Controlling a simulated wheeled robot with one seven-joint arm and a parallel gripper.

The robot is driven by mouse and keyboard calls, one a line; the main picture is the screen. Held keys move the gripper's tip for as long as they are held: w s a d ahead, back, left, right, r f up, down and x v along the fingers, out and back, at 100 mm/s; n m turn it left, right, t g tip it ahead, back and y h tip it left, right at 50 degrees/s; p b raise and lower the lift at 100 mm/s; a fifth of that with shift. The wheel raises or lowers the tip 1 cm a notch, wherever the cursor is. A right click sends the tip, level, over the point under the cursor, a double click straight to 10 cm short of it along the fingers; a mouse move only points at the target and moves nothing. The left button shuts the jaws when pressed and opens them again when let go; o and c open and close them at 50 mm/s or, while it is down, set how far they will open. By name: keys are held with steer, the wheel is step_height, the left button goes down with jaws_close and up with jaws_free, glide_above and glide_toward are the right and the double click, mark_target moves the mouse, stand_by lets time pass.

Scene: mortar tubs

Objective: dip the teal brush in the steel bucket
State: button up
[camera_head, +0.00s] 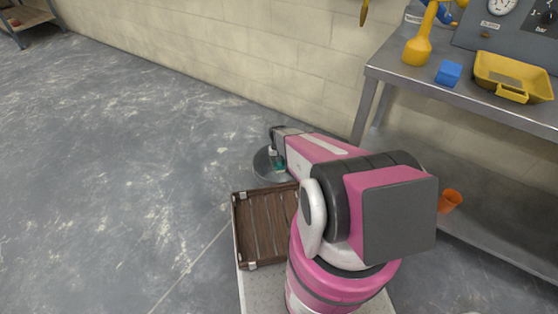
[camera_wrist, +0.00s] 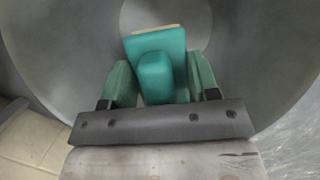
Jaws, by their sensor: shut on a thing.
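The teal brush (camera_wrist: 160,65) is held between the two green fingers of my gripper (camera_wrist: 160,82) in the wrist view. My gripper is shut on it. The grey inside of the steel bucket (camera_wrist: 255,60) fills most of the wrist view around and beyond the brush. In the head view the bucket (camera_head: 263,167) stands on the floor behind the wooden crate, and a bit of the teal brush (camera_head: 280,167) shows at it. My arm hides the bucket's right part. I cannot tell whether the brush touches the bucket's bottom.
A brown slatted crate (camera_head: 262,226) stands in front of the bucket. A metal bench (camera_head: 430,85) at the right holds a yellow funnel-like item (camera_head: 417,48), a blue block (camera_head: 448,73) and a yellow tub (camera_head: 512,78). An orange cup (camera_head: 449,201) is below. The floor at left is clear.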

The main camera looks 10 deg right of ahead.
step_height(320, 180, down, 10)
steer(key=shift+f, duration=0.25)
stand_by(0.7)
stand_by(0.4)
